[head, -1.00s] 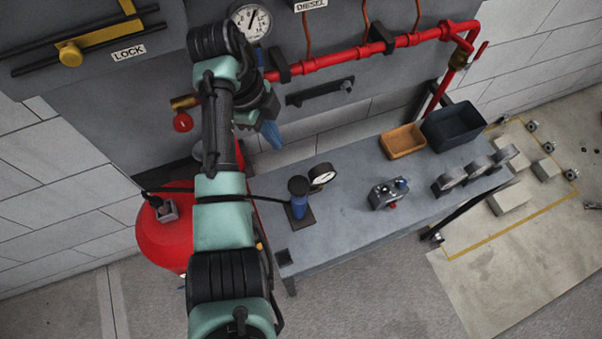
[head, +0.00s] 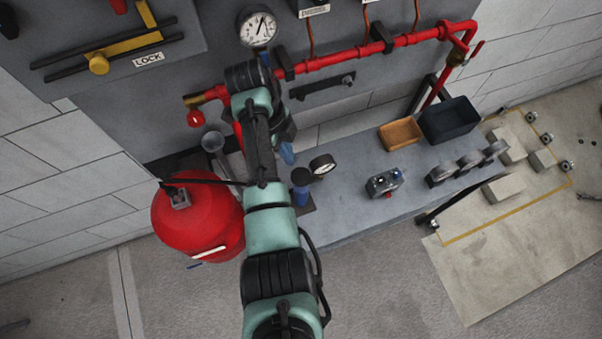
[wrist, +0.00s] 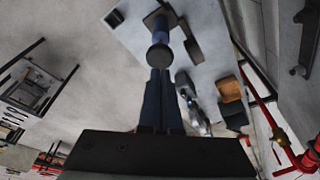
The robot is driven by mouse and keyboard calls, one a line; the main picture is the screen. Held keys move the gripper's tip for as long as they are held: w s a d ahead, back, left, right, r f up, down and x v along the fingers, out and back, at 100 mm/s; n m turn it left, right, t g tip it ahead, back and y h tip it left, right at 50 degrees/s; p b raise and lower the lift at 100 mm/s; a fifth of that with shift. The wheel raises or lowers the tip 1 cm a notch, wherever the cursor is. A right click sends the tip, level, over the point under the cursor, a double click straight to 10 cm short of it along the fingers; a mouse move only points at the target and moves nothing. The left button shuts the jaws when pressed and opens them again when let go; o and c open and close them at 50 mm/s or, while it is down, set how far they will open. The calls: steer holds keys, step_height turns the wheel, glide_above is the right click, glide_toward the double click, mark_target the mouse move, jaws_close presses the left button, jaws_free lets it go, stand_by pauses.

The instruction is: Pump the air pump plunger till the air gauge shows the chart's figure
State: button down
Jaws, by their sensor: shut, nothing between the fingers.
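The air pump (head: 300,196) is a blue cylinder with a round black plunger knob (head: 301,176), standing on the grey bench beside the red tank. My arm partly hides its base. A small white-faced gauge (head: 322,165) stands next to it; its reading is too small to make out. My gripper (head: 288,154) has blue fingers, shut and empty, just behind and left of the knob in the head view. In the wrist view, the shut fingertips (wrist: 159,73) point at the black knob (wrist: 160,56); I cannot tell whether they touch. I cannot make out a chart.
The bench (head: 345,210) also carries a small valve block (head: 384,183), several round dials, a brown tray (head: 401,134) and a black bin (head: 449,121). The red tank (head: 198,217) stands left of my arm. A red pipe (head: 350,57) and larger gauge (head: 257,27) are behind.

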steer(key=shift+b+x, duration=2.4)
steer(key=shift+x, duration=1)
steer(key=b+x, duration=0.2)
steer(key=a+b+x, duration=0.1)
steer(key=b+x, duration=0.1)
steer(key=x, duration=0.1)
steer(key=shift+w+a+f, duration=0.1)
steer(key=shift+f, duration=0.05)
steer(key=shift+r, duration=0.35)
steer(key=shift+w+a+r, duration=0.2)
steer(key=shift+a, duration=0.3)
steer(key=shift+w+a+r, duration=0.15)
steer(key=shift+w+a, duration=0.1)
steer(key=shift+a, duration=0.2)
steer(key=shift+w+a+r, duration=0.2)
steer(key=shift+a, duration=0.3)
steer(key=s+d+r+p+v, duration=0.1)
steer(key=d+p+v, duration=0.2)
steer(key=v, duration=0.9)
glide_above(294, 174)
steer(key=w+a, duration=0.2)
steer(key=a, duration=0.4)
steer(key=shift+w+d, duration=0.15)
steer(key=shift+d, duration=0.1)
